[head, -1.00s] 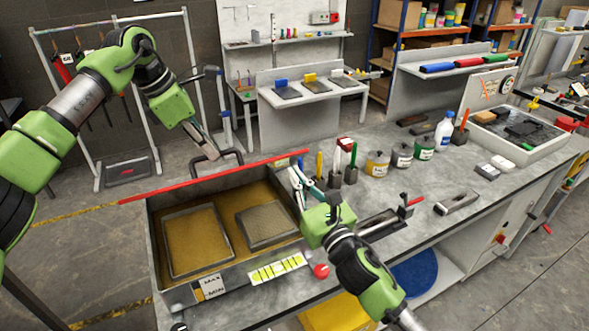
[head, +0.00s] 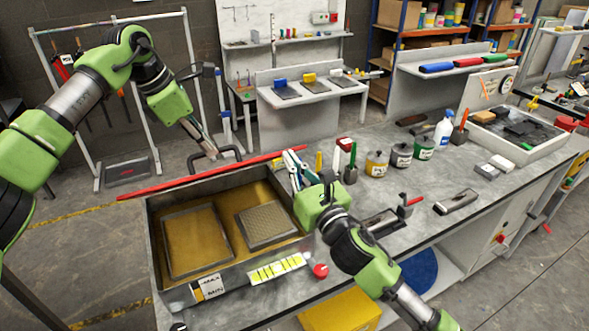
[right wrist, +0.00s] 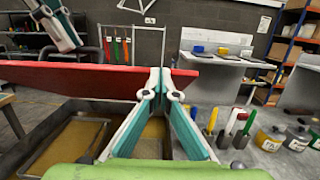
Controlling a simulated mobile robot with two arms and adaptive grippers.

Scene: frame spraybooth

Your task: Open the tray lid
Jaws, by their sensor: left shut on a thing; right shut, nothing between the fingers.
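The metal tray (head: 226,277) stands on the bench with its top uncovered. Its red-edged lid (head: 160,191) is raised at the tray's far side and shows nearly edge-on; in the right wrist view the lid (right wrist: 70,78) is a broad red band. My left gripper (head: 209,150) is shut on the lid's black handle (head: 235,151), behind the red edge. My right gripper (head: 290,160) is shut and empty near the lid's right end. In the right wrist view its fingertips (right wrist: 158,78) overlap the lid's edge; I cannot tell whether they touch.
Two framed panels (head: 196,242) (head: 266,224) lie in the tray's yellow bottom. Pens in holders (head: 350,174) and jars (head: 376,164) stand close right of my right gripper. A red knob (head: 320,271) sits at the front. A tool rack (head: 106,100) stands behind.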

